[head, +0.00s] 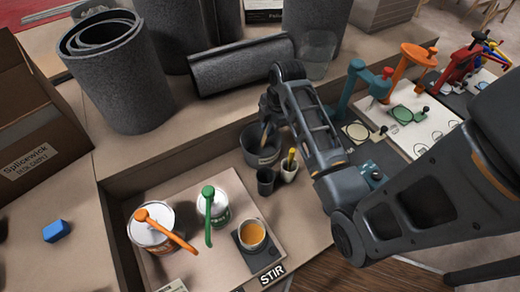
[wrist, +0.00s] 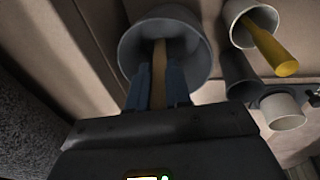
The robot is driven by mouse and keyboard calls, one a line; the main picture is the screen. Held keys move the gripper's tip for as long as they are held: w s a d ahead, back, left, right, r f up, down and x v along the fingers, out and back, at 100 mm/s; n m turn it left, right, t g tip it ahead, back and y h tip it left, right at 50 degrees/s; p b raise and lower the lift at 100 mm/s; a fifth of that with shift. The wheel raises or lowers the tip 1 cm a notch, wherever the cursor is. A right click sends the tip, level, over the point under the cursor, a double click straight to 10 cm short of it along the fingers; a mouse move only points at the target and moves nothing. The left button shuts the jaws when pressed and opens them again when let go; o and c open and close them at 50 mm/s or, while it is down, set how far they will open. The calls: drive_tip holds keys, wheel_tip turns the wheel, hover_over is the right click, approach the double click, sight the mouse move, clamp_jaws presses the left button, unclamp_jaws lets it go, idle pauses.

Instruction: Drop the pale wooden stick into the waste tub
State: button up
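The pale wooden stick (wrist: 158,75) runs between the two fingers of my gripper (wrist: 158,86) in the wrist view. The fingers sit close on both sides of it, and my gripper appears shut on it. The waste tub (wrist: 198,62) is a grey round bucket whose open mouth lies just beyond the fingertips. The stick's far end points into that mouth; whether it touches the tub's inside I cannot tell. In the head view the tub (head: 258,157) stands below my gripper, and part of the stick (head: 265,133) shows above it. My arm hides part of the fingers there.
Right of the tub stand a dark cup (head: 266,181) and a white cup (head: 289,172) holding a yellow-handled tool (head: 291,156). In front are two tins with orange (head: 165,230) and green (head: 208,215) handles and an orange-filled pot (head: 252,234).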

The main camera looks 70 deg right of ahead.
drive_tip(key=o, duration=0.5)
wheel_tip(320, 180, up, 8)
drive_tip(key=s, duration=0.1)
drive_tip(key=shift+s+f, duration=0.15)
drive_tip(key=shift+s, duration=0.1)
drive_tip(key=shift+a, duration=0.15)
idle(0.4)
drive_tip(key=s+a+f+m+t+h, duration=0.1)
drive_tip(key=a+f+m+t, duration=0.15)
drive_tip(key=a, duration=0.75)
drive_tip(key=s+a+f+m+t+h, duration=0.1)
drive_tip(key=s+a+f+m+t, duration=0.15)
drive_tip(key=a, duration=0.65)
drive_tip(key=s+a+r+m+t, duration=0.2)
drive_tip(key=s+a+r, duration=0.1)
drive_tip(key=r, duration=0.3)
drive_tip(key=s+a+r+m+t+y, duration=0.1)
drive_tip(key=s+a+r+t, duration=0.2)
drive_tip(key=s+r, duration=0.2)
drive_tip(key=s+a+r+m+t+y, duration=0.1)
drive_tip(key=s+a+r, duration=0.3)
drive_tip(key=r, duration=0.4)
drive_tip(key=shift+s+m+t, duration=0.55)
drive_tip(key=shift+m+t, duration=0.25)
